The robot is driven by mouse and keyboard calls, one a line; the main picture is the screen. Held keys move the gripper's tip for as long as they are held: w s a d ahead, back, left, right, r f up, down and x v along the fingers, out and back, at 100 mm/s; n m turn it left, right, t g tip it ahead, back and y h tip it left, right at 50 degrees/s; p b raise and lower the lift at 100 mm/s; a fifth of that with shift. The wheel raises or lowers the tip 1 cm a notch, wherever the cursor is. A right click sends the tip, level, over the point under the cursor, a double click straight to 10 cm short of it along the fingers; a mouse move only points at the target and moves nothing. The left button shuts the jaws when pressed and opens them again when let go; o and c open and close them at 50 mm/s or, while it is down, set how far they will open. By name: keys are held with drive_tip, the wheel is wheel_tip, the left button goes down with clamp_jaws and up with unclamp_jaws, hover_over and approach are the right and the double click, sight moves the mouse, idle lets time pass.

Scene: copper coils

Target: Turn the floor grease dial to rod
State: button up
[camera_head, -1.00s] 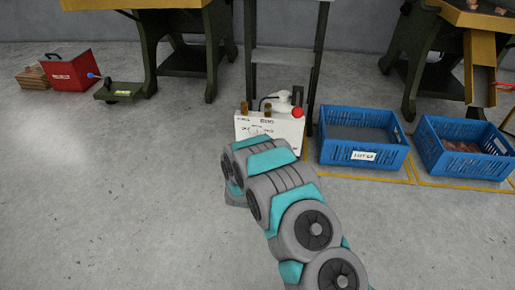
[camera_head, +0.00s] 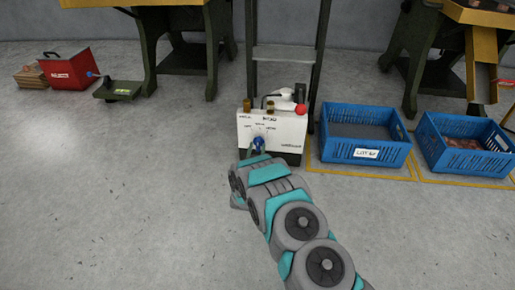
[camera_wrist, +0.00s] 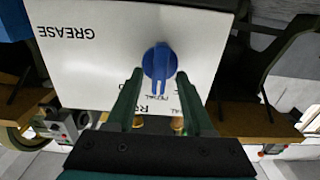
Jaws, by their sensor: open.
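The floor grease unit is a white box (camera_head: 285,130) with black lettering, on the floor in front of a dark upright frame. Its blue dial (camera_head: 259,143) shows on the front face, just above my arm's end. In the wrist view the blue dial (camera_wrist: 160,58) is near the middle, its ridge pointing down the picture toward partly covered lettering. My gripper (camera_wrist: 160,76) is open, with one dark green finger on each side of the dial's ridge. I cannot tell whether the fingers touch it. "GREASE" shows upside down on the white panel. The head view hides the fingers behind my wrist.
A red ball knob (camera_head: 301,109) and brass fittings top the box. Two blue crates (camera_head: 365,150) stand to its right in yellow floor outlines. A red toolbox (camera_head: 70,72) and a green pedal (camera_head: 118,90) are at the far left.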

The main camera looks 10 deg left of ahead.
drive_tip(key=shift+w, duration=0.55)
clamp_jaws()
